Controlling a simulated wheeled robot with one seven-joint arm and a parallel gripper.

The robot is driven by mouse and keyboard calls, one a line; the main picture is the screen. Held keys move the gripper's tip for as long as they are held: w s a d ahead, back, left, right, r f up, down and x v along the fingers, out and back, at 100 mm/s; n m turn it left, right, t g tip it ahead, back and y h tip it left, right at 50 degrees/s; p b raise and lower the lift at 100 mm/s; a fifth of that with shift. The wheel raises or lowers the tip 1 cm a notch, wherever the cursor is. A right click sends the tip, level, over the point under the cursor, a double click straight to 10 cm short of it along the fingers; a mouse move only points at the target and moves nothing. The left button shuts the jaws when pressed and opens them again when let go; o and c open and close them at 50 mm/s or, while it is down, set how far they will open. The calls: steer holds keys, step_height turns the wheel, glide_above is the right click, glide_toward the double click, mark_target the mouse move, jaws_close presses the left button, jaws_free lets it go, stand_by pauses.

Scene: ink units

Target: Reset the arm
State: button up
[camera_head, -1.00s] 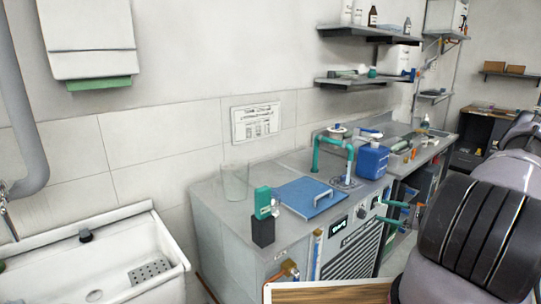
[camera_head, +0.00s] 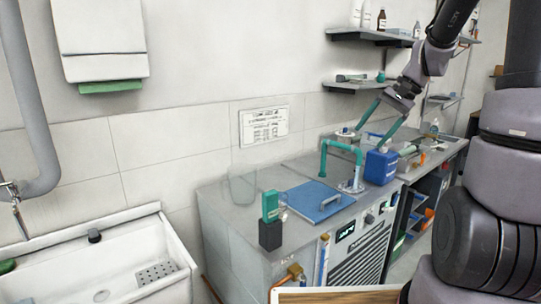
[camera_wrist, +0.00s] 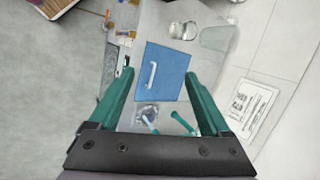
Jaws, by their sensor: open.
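My gripper (camera_head: 370,138) has two long teal fingers spread apart with nothing between them. In the head view it hangs from my raised arm at the upper right and points down and left, in front of the wall and shelves. In the wrist view the open gripper (camera_wrist: 159,73) shows the bench below, with the blue lid (camera_wrist: 166,72) lying past and between the fingertips. That blue lid with its pale handle (camera_head: 315,201) lies flat on the grey bench in the head view.
The bench (camera_head: 222,207) holds a clear beaker (camera_head: 243,186), a teal item on a black block (camera_head: 270,234), a teal tap (camera_head: 323,158) and a blue jug (camera_head: 381,168). Wall shelves (camera_head: 372,36) are close to my arm. A white sink (camera_head: 115,259) is at left.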

steer(key=s+a+r+n+t+h, duration=0.1)
steer(key=s+a+r+t, duration=0.1)
steer(key=s+r, duration=0.3)
steer(key=s+a+r+n+t+h, duration=0.1)
steer(key=s+r, duration=0.5)
steer(key=s, duration=0.7)
steer(key=shift+a+n+t+h, duration=0.4)
steer(key=shift+n+t+h, duration=0.35)
steer(key=shift+t, duration=0.35)
